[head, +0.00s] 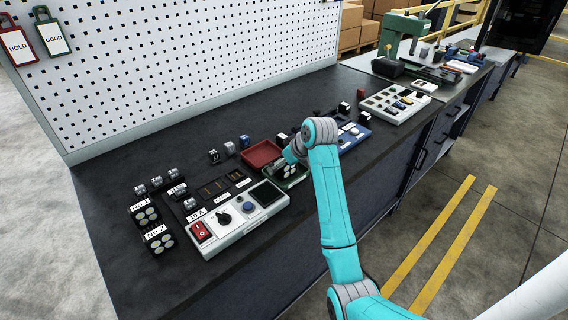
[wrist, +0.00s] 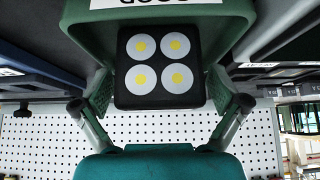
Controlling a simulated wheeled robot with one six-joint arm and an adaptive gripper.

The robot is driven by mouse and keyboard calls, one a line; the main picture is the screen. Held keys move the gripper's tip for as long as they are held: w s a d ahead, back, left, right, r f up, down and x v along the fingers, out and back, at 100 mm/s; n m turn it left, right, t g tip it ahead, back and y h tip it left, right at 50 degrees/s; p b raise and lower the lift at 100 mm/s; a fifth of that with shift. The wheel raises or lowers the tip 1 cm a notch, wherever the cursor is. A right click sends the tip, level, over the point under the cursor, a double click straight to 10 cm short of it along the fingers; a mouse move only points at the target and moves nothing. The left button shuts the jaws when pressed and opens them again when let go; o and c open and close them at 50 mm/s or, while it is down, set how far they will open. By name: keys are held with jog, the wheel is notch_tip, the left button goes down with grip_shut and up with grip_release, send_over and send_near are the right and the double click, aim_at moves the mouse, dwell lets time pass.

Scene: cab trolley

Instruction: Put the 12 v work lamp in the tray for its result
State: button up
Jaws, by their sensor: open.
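The work lamp, a black square block with pale round lights with yellow centres, sits in the green tray (wrist: 245,22) in the wrist view, where the lamp (wrist: 158,100) faces the camera. The tray's label reads GOOD, upside down. My gripper (wrist: 160,104) is open, with one finger on each side of the lamp; whether either touches it is unclear. In the head view my gripper (head: 286,160) is low over the green tray (head: 298,180), and the lamp (head: 290,170) shows there partly covered. A red tray (head: 262,154) stands just behind the green one.
A white tester (head: 232,224) with red switch, knob and dark screen lies in front left of the trays. Lamps marked No. 1 (head: 146,213) and No. 2 (head: 158,241) stand at the left. Small parts and a blue tray (head: 352,135) are nearby.

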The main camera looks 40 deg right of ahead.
jog(key=v, duration=1.2)
dwell(0.3)
